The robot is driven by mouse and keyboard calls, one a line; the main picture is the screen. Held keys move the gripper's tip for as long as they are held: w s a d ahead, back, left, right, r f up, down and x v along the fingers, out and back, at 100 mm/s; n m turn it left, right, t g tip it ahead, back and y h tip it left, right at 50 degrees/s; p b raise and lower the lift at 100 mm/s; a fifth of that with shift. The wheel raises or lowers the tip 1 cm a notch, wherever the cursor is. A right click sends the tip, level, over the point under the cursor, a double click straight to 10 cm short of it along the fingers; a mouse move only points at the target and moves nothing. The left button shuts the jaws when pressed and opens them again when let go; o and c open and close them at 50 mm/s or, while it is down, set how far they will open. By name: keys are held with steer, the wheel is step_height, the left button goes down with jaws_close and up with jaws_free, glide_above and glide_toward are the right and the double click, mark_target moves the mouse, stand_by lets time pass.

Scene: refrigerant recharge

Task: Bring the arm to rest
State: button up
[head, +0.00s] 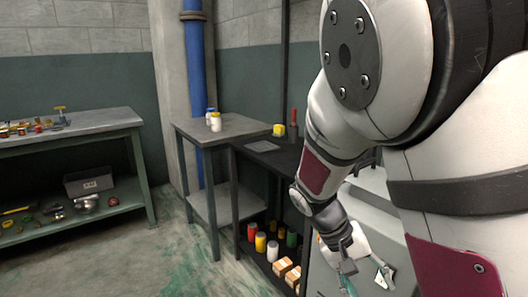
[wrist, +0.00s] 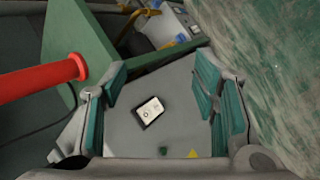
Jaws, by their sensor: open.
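My gripper (head: 367,279) hangs low at the bottom right of the head view, pointing down beside a pale grey cabinet (head: 322,268). In the wrist view my gripper (wrist: 160,82) is open, its two teal-padded fingers wide apart with nothing held between them. Beyond the fingers lies a grey surface (wrist: 135,125) with a small dark device with a white face (wrist: 150,109) on it. I cannot tell how far the fingers are from that surface. My arm fills the right of the head view and hides much of what is behind it.
A red cylinder (wrist: 40,78) reaches close to the left finger in the wrist view, near a green beam (wrist: 78,45). A grey table (head: 240,130) with white bottles (head: 215,122) stands mid-view. A workbench (head: 80,126) is at left. Floor (head: 120,260) between is clear.

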steer(key=s+a+r+n+t+y, duration=0.15)
steer(key=s+r, duration=0.25)
steer(key=s, duration=0.5)
steer(key=s+r+y, duration=0.3)
steer(key=s+r, duration=0.2)
steer(key=s, duration=0.3)
steer(key=s+a+r+t+y, duration=0.15)
steer(key=s+r, duration=0.25)
steer(key=s, duration=0.5)
step_height(320, 180, up, 24)
steer(key=t+p, duration=0.3)
steer(key=p, duration=1.9)
steer(key=shift+d, duration=0.4)
steer(key=shift+d, duration=0.1)
